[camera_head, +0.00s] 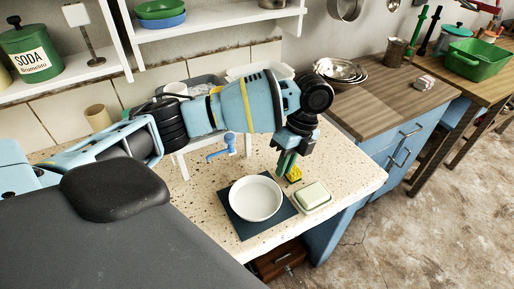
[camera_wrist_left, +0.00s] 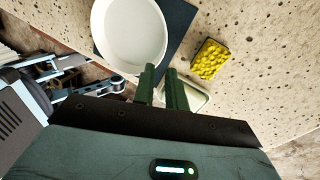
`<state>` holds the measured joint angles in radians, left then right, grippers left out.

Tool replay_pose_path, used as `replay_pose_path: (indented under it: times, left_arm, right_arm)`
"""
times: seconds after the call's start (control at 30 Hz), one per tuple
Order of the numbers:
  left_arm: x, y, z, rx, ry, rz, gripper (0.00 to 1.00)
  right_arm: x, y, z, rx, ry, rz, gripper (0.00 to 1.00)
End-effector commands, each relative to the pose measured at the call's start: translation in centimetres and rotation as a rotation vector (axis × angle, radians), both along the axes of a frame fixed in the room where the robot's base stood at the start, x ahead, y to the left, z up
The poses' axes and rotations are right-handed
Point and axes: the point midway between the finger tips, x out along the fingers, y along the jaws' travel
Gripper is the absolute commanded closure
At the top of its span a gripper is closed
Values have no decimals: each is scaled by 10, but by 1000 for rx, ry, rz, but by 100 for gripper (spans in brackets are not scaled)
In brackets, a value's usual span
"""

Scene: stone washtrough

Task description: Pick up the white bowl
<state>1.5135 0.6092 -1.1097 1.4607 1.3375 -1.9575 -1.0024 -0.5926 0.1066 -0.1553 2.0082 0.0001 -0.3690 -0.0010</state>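The white bowl (camera_head: 256,198) sits upright on a dark square mat (camera_head: 233,219) on the speckled stone counter. It also shows at the top of the left wrist view (camera_wrist_left: 134,34), where it looks empty. My left gripper (camera_head: 285,170) points down just behind and to the right of the bowl in the head view. Its two green fingers (camera_wrist_left: 161,72) are apart with nothing between them, and they are clear of the bowl.
A yellow sponge (camera_head: 294,174) and a pale soap dish (camera_head: 313,197) lie right of the bowl, close to my left gripper. Metal bowls (camera_head: 341,71) sit on the wooden counter (camera_head: 385,97) at the back right.

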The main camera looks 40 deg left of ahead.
Motion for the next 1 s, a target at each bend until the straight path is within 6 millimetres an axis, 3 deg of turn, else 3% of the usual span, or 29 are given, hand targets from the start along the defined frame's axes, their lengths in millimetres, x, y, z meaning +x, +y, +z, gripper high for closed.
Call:
replay_pose_path:
  times: [0.33, 0.63, 0.93, 1.0]
  left_arm:
    - [-5, 5, -20, 2, 1, 0, 87]
    - [-14, 12, -56, 2, 0, -1, 87]
    - [-15, 12, -62, 1, -2, 0, 87]
    - [-16, 12, -62, 1, -2, 0, 93]
  right_arm:
    - [-1, 0, -1, 0, 2, -1, 64]
    - [-2, 0, -1, 0, 3, -1, 64]
    - [-2, 0, -1, 0, 3, -1, 64]
    - [-2, 0, -1, 0, 3, -1, 64]
